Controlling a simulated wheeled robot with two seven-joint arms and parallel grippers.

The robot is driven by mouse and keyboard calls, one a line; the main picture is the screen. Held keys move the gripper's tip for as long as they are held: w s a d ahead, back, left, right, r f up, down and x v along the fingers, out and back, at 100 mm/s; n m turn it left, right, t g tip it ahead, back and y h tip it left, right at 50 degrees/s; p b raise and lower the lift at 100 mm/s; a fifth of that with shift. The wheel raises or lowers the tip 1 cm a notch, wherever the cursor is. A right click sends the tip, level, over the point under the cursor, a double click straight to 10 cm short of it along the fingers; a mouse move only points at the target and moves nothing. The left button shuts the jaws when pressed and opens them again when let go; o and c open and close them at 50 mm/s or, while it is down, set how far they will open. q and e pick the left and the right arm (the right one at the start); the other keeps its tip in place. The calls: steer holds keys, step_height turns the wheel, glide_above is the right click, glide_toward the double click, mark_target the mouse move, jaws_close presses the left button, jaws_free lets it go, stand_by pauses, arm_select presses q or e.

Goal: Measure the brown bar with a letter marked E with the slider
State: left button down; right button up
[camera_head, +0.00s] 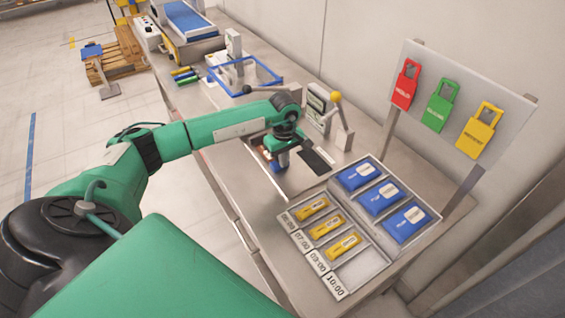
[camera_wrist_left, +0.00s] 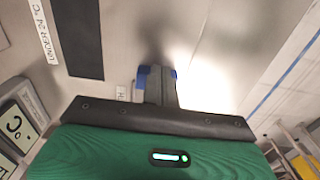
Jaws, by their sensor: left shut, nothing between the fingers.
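My left gripper (camera_head: 280,165) reaches over the steel bench with its fingers pointing down. Its blue-padded fingertips are together and empty; they also show in the left wrist view (camera_wrist_left: 157,80). A small brown patch (camera_head: 263,153) shows beside the gripper in the head view, mostly covered by it. I cannot tell whether it is the bar, and no letter E is readable. No slider can be made out with certainty. A measuring device with a display (camera_head: 318,105) and a yellow-knobbed lever (camera_head: 336,97) stands behind the gripper. My right gripper is not in view.
A black strip (camera_head: 318,161) lies right of the gripper; it also shows in the left wrist view (camera_wrist_left: 76,38). A grey tray (camera_head: 375,268) with yellow and blue packs sits nearer. A blue frame (camera_head: 262,90) and several coloured bars (camera_head: 184,76) lie farther back. Coloured tags hang on a board (camera_head: 510,112).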

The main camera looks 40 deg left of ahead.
arm_select(q)
steer(key=shift+w+a, duration=0.1)
steer(key=shift+a, duration=0.2)
stand_by(0.6)
steer(key=shift+w+a+b, duration=0.2)
steer(key=shift+a+b, duration=0.3)
steer(key=shift+b, duration=0.05)
steer(key=shift+w+a+b, duration=0.2)
steer(key=shift+a+b, duration=0.25)
steer(key=shift+b, duration=0.05)
stand_by(1.0)
steer(key=shift+a+r, duration=0.1)
steer(key=shift+a, duration=0.05)
stand_by(1.6)
steer(key=shift+s+d, duration=0.2)
steer(key=shift+d, duration=0.3)
steer(key=shift+s+d, duration=0.15)
steer(key=shift+d, duration=0.35)
step_height(320, 180, up, 8)
steer(key=p, duration=0.3)
stand_by(0.7)
